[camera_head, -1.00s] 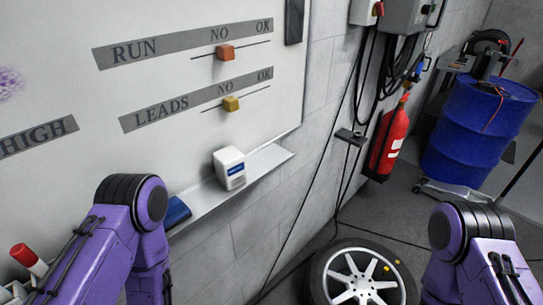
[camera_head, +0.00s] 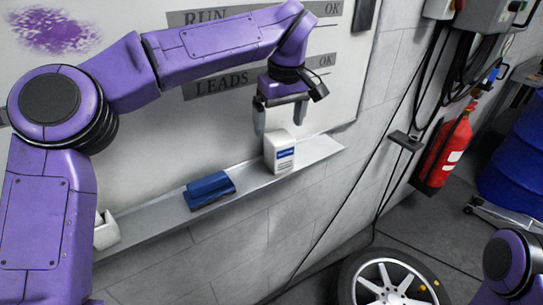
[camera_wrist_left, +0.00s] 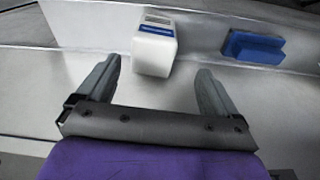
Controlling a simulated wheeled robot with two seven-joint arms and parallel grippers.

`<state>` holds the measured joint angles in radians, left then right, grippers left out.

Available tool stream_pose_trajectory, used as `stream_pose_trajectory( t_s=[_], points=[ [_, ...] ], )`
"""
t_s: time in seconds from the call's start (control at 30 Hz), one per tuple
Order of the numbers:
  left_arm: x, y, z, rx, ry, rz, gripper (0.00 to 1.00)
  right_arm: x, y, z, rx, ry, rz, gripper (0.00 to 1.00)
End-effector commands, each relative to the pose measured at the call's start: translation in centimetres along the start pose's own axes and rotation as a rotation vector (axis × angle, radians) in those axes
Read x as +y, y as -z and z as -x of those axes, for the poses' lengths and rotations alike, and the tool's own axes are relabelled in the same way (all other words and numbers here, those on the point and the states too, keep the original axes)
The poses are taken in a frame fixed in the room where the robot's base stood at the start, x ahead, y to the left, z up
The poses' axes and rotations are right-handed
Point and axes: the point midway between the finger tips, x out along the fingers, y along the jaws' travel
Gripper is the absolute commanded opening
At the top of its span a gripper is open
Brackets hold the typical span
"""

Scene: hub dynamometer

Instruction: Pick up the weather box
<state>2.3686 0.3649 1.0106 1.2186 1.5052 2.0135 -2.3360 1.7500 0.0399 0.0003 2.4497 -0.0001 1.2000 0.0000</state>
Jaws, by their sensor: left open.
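The weather box, which I take to be the small white box with a blue label (camera_head: 279,153), stands upright on the narrow wall shelf (camera_head: 320,150). It also shows in the left wrist view (camera_wrist_left: 154,50), with its near end between the fingertips in the picture. My left gripper (camera_head: 280,124) is open and empty, pointing down just above the box, with a finger towards each side. It also shows in the left wrist view (camera_wrist_left: 160,70), with gaps on both sides of the box. My right gripper is out of view; only part of that arm shows at lower right.
A blue folded item (camera_head: 209,190) lies on the shelf left of the box, and a white holder (camera_head: 106,232) is farther left. The whiteboard (camera_head: 215,120) is close behind the gripper. A fire extinguisher (camera_head: 443,152) and a wheel (camera_head: 392,280) are to the right.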

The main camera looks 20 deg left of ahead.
Motion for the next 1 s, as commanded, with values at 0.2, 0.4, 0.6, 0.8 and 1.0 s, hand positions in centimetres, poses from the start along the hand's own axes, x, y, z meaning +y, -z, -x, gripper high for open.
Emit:
stream_pose_trajectory(
  t_s=[0.2,0.4,0.6,0.8,1.0],
  points=[
    [0.0,0.1,-3.9,-0.004,0.001,-0.005,0.94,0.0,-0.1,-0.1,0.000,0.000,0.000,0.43],
    [0.3,0.4,-6.4,-0.004,0.003,-0.002,0.94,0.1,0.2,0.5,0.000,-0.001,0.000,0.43],
    [0.6,0.7,-9.6,-0.002,0.001,-0.002,0.94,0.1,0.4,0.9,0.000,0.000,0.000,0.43],
    [0.7,0.6,-10.1,0.000,-0.001,-0.002,0.94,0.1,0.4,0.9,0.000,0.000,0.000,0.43],
    [0.7,0.6,-10.1,0.000,0.000,-0.002,0.45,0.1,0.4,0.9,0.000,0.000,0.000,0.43]
  ],
)
